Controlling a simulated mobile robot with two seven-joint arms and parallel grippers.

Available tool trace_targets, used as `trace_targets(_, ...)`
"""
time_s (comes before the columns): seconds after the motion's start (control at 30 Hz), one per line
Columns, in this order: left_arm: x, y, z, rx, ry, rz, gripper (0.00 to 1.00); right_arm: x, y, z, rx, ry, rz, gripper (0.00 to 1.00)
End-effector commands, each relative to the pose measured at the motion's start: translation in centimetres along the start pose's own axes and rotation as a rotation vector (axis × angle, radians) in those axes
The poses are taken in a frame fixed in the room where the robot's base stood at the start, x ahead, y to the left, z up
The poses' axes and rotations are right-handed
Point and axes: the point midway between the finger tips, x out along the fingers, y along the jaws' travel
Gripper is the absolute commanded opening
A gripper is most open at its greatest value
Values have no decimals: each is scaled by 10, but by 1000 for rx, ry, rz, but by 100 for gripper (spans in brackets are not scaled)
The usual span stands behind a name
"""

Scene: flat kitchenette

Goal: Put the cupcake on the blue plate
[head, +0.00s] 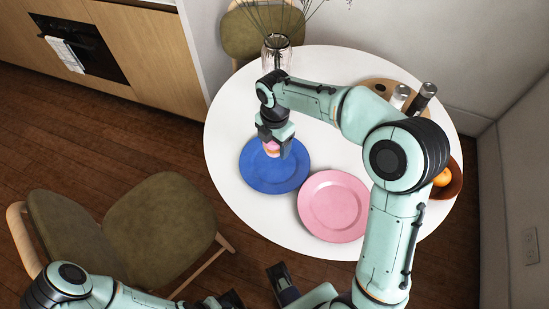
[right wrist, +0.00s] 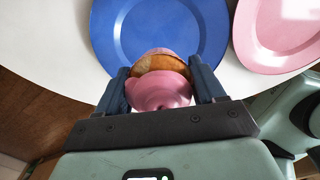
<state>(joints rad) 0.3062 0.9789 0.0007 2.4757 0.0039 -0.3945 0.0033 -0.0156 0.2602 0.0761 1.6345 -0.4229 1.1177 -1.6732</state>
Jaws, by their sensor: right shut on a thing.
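My right gripper (head: 272,145) is shut on the cupcake (head: 271,149), which has pink frosting and a golden-brown cake part. In the right wrist view the cupcake (right wrist: 160,82) sits between the two fingers (right wrist: 160,88), with its pink frosting toward the camera. The blue plate (head: 274,178) lies on the table, and the cupcake appears over its far part in the head view. The right wrist view shows the blue plate (right wrist: 190,30) beyond the cupcake. Whether they touch is unclear. My left gripper (head: 232,299) is at the bottom edge, partly cut off.
A pink plate (head: 334,206) lies beside the blue plate on the round white table (head: 225,125). A glass vase (head: 277,52), a wooden board (head: 376,84) with shakers (head: 422,99) and a fruit bowl (head: 455,180) stand around the edge. Chairs (head: 160,222) are at the left.

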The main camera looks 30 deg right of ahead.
Motion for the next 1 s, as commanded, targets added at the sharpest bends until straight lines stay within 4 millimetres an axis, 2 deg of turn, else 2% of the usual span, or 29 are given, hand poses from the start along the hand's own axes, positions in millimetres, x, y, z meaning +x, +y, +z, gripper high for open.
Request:
trace_targets(0.03, 2, 0, -1, 1, 2, 0, 43, 8, 0, 0, 1, 0, -2, 61)
trace_targets(0.27, 3, 0, -2, 1, 7, 1, 43, 28, 0, 0, 1, 0, -1, 61)
trace_targets(0.4, 7, -1, -4, 1, 13, 3, 43, 55, -1, 0, 1, 0, -3, 61)
trace_targets(0.53, 8, -1, -6, 2, 18, 3, 43, 71, 0, 0, 2, 0, -1, 61)
trace_targets(0.97, 9, -1, -6, 2, 19, 4, 43, 78, 0, 0, 2, -1, 1, 61)
trace_targets(1.0, 9, -1, -7, 2, 20, 4, 43, 78, 0, 0, 1, -1, 1, 72)
